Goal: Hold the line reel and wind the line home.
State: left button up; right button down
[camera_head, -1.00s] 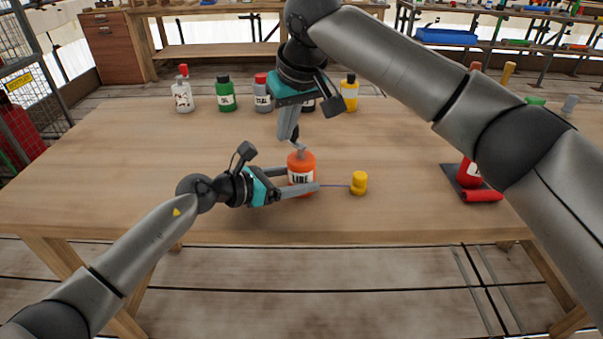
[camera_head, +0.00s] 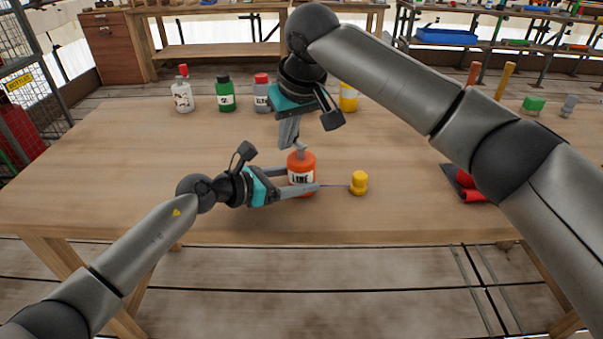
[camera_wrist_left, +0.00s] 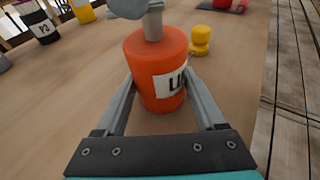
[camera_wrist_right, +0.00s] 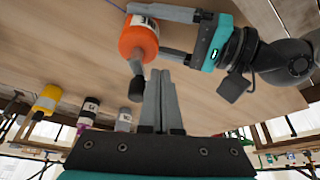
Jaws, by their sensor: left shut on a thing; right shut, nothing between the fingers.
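The orange line reel (camera_head: 302,162), with a white label reading LINE, stands upright on the table. My left gripper (camera_head: 302,180) is shut around its body from the left; the reel also shows between the fingers in the left wrist view (camera_wrist_left: 155,65). A grey crank (camera_wrist_left: 153,25) rises from the reel's top. A thin line runs right from the reel to a yellow knob-like piece (camera_head: 359,183) on the table. My right gripper (camera_head: 290,140) is shut and empty, its fingertips pointing down beside the crank; whether they touch it I cannot tell.
Several bottles stand along the table's back edge, including a white one (camera_head: 182,95) and a green one (camera_head: 226,93). A red item on a dark mat (camera_head: 455,177) lies at right, partly behind my right arm. The table's left side is clear.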

jog(key=shift+w, duration=0.15)
jog(key=shift+w+d, duration=0.1)
jog(key=shift+w, duration=1.1)
dwell(0.3)
jog(key=shift+w, duration=0.2)
dwell(0.3)
jog(key=shift+w+d, duration=0.15)
jog(key=shift+w, duration=0.1)
jog(key=shift+w+d, duration=0.1)
jog(key=shift+w, duration=0.05)
jog(key=shift+w+d, duration=0.2)
jog(key=shift+d, duration=0.05)
dwell(0.6)
